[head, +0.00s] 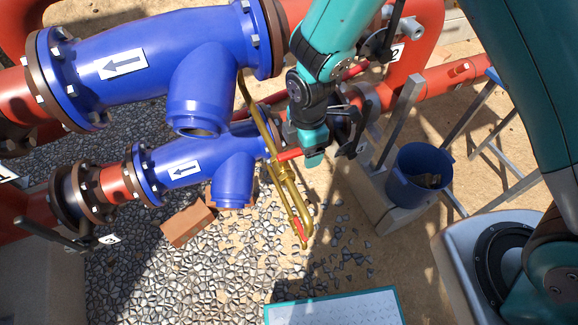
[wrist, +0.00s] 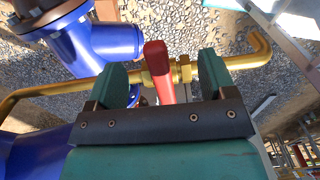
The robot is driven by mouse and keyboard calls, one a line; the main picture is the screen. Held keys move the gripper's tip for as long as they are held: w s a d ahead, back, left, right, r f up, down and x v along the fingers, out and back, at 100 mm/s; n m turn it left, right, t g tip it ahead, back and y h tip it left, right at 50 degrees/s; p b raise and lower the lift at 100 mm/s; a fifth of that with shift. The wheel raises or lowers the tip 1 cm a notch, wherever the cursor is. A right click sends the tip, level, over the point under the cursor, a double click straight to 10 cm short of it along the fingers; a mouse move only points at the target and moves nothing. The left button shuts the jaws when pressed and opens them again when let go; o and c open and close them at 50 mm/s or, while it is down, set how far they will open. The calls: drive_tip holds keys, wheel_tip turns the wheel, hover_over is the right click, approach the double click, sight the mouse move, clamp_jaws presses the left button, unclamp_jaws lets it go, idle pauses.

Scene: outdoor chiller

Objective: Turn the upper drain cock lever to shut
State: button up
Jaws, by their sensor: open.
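A red lever (wrist: 156,68) on a brass cock (wrist: 184,70) shows in the wrist view, standing between the two teal fingers of my gripper (wrist: 161,78). The fingers are apart, with space on both sides of the lever. In the head view my gripper (head: 312,152) is beside the brass drain pipe (head: 258,118), where a red lever (head: 289,154) sticks out to the right toward it. A second red lever (head: 300,229) lies lower on the brass pipework. My gripper partly hides the upper lever's end, and contact is not clear.
Two blue strainers, one large (head: 150,55) and one small (head: 185,160), sit on red pipes at the left. A blue bucket (head: 418,176) stands on a ledge at the right. Bricks (head: 188,222) and gravel lie below. A pale panel (head: 335,308) is at the front.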

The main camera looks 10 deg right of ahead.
drive_tip(key=shift+r, duration=0.1)
wheel_tip(320, 180, up, 7)
drive_tip(key=p, duration=0.5)
drive_tip(key=shift+p, duration=0.4)
wheel_tip(320, 180, up, 17)
drive_tip(key=b, duration=0.2)
drive_tip(key=shift+r, duration=0.15)
